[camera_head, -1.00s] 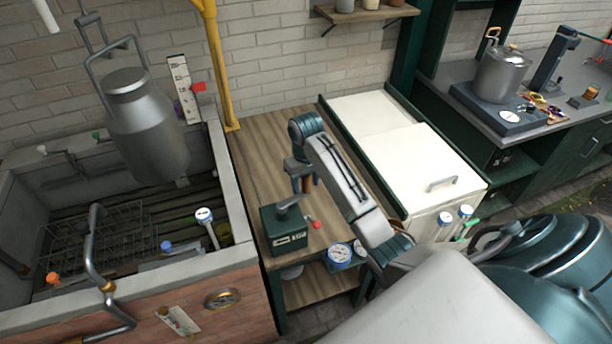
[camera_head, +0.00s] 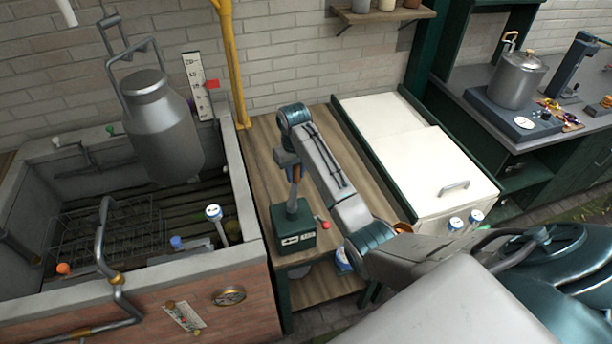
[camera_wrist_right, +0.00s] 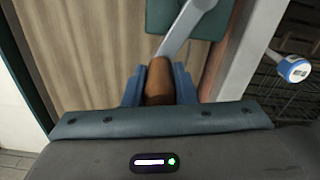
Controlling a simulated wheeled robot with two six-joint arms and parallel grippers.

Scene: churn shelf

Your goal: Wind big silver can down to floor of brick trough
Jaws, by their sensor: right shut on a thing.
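The big silver can (camera_head: 162,130) hangs upright by its bail from a hook over the brick trough (camera_head: 215,305), its base above the slatted floor (camera_head: 170,215). A green winch box (camera_head: 293,227) with a crank stands on the wooden bench. My right gripper (camera_head: 293,172) is over this box. In the right wrist view my right gripper (camera_wrist_right: 159,88) is shut on the brown crank handle (camera_wrist_right: 159,80), and the grey crank arm (camera_wrist_right: 187,30) runs up from it. In the head view the gripper partly hides the handle. My left gripper is not in view.
A scale board (camera_head: 198,85) with a red marker stands behind the trough. A yellow post (camera_head: 233,70) rises beside it. A wire rack (camera_head: 105,235), pipes and a dial thermometer (camera_head: 214,213) are in the trough. A white-lidded chest (camera_head: 415,160) stands right of the bench.

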